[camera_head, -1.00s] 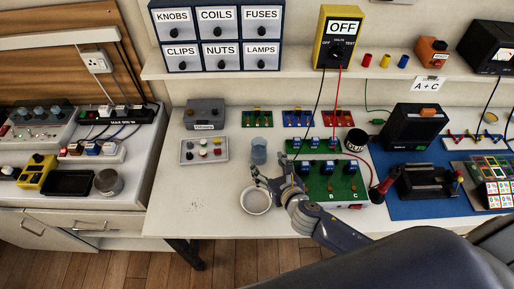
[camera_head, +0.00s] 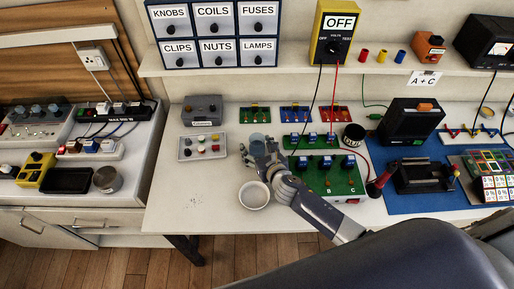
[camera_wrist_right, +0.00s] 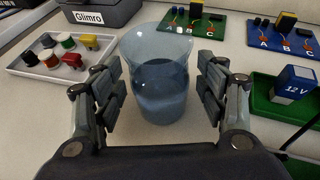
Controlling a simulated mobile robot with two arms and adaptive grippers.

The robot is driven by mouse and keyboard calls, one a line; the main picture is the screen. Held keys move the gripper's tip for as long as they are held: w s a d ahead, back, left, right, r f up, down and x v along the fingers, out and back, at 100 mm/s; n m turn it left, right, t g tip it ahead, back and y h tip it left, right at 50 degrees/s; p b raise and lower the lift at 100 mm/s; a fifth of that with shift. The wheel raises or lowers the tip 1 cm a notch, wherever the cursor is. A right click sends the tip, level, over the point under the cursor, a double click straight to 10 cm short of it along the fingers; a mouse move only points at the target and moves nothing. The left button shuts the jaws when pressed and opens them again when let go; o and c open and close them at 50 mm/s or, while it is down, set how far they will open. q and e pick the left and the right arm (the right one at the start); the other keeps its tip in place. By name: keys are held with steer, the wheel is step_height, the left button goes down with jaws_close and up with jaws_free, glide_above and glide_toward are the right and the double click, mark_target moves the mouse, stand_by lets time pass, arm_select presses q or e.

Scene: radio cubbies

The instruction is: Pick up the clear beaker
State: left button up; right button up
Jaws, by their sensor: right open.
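The clear beaker (camera_wrist_right: 160,88) is bluish and see-through, with liquid-like blue in its lower part. It stands upright on the white table, between the two fingers of my right gripper (camera_wrist_right: 163,95) in the wrist view. The fingers are open, one on each side, with a small gap showing at each side. In the head view the beaker (camera_head: 257,138) is partly hidden behind my right gripper (camera_head: 261,155). My left gripper is not in view.
A white bowl (camera_head: 254,195) sits just in front of the gripper. A green board (camera_head: 325,176) with blue blocks lies to its right. A tray of knobs (camera_head: 202,147) is to the left, and a grey box (camera_head: 203,109) stands behind it. The table's front left is clear.

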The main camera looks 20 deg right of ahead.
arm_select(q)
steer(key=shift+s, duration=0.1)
arm_select(e)
steer(key=shift+c, duration=0.6)
steer(key=c, duration=1.1)
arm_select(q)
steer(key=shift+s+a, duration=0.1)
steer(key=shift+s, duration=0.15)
arm_select(e)
steer(key=shift+r, duration=0.15)
